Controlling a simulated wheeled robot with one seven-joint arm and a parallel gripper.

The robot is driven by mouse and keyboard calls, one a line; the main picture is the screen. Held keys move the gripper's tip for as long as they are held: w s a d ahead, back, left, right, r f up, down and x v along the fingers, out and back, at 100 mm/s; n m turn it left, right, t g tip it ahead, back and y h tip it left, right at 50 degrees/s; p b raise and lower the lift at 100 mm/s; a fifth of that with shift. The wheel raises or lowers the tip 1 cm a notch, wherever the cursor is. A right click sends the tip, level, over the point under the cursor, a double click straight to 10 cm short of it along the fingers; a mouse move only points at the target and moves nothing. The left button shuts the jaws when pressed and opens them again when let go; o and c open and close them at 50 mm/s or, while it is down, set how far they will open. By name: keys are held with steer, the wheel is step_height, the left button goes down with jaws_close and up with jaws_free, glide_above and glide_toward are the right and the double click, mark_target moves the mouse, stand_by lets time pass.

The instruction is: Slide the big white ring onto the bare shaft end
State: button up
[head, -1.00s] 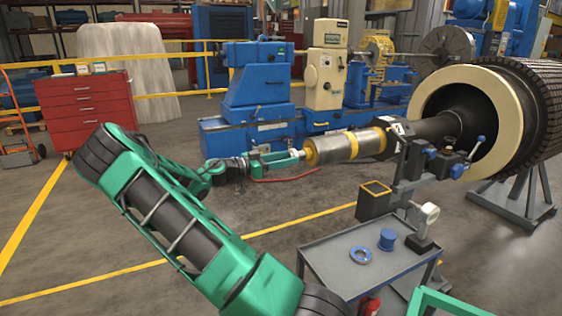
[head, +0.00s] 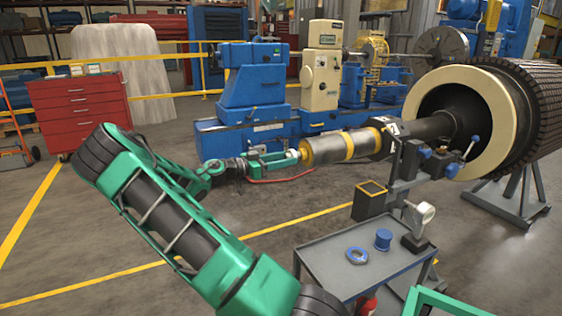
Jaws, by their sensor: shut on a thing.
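The metal shaft (head: 327,150) lies level, with yellow bands around it, and its end points left. My gripper (head: 282,158) is at that end, in line with it, shut on a small white piece (head: 293,154). The piece is right at the shaft end. It is too small to tell whether it is a ring, or whether it is around the end or only against it. A big cream-white ring (head: 511,122) shows at the right, around the dark mouth of the ribbed drum; the shaft runs into that mouth.
A grey cart (head: 335,278) in front carries a blue ring (head: 357,255), a blue cylinder (head: 383,239) and a gauge (head: 424,212). A clamp stand (head: 402,175) is beside the shaft. A blue machine (head: 263,97) is behind.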

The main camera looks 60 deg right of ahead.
steer(key=shift+x, duration=1.05)
steer(key=o, duration=1.5)
steer(key=shift+o, duration=0.2)
steer(key=shift+w+a, duration=0.1)
steer(key=shift+a, duration=0.05)
steer(key=v, duration=0.8)
steer(key=shift+w+a, duration=0.15)
steer(key=shift+a, duration=0.15)
